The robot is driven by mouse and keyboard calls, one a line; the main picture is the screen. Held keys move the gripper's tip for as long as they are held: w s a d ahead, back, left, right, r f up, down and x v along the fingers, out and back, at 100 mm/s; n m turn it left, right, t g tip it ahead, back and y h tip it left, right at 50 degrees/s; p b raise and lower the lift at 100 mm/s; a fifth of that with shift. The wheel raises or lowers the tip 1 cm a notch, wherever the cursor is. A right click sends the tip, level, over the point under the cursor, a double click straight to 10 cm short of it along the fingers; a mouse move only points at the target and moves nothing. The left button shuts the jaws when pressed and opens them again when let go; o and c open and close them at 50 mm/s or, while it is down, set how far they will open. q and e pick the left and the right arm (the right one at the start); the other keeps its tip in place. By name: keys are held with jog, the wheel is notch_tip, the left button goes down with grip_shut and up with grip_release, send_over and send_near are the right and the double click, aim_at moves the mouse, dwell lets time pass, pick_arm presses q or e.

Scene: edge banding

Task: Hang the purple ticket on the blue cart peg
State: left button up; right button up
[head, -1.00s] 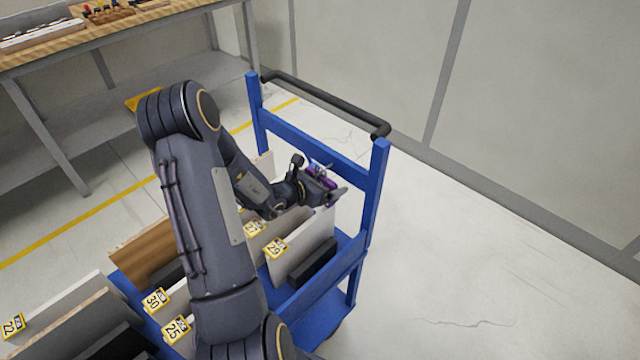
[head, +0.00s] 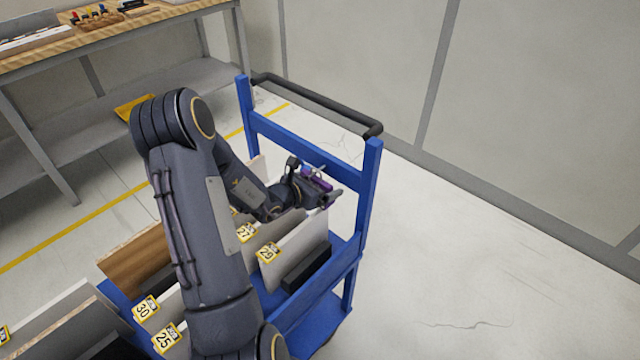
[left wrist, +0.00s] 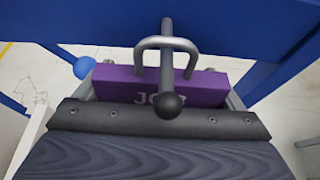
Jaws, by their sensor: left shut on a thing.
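The purple ticket (left wrist: 160,87), with pale lettering and a metal loop (left wrist: 167,43), is gripped in my left gripper (head: 329,191). In the head view the ticket (head: 317,184) is a small purple patch at the cart's end frame. In the left wrist view the peg (left wrist: 167,70) is a metal rod with a dark ball tip, coming from the blue cart crossbar (left wrist: 60,20). The loop and the rod overlap in that view; I cannot tell for sure whether the loop is around the rod. My right gripper is out of view.
The blue cart (head: 370,190) has a dark handle bar (head: 315,103) and carries numbered panels, such as the one tagged 29 (head: 298,240). A workbench (head: 125,30) stands at the back left. The floor right of the cart is clear.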

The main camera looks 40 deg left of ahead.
pick_arm(q)
jog(key=o, duration=0.7)
jog(key=v, duration=0.7)
jog(key=shift+s+r, duration=0.1)
jog(key=shift+s, duration=0.3)
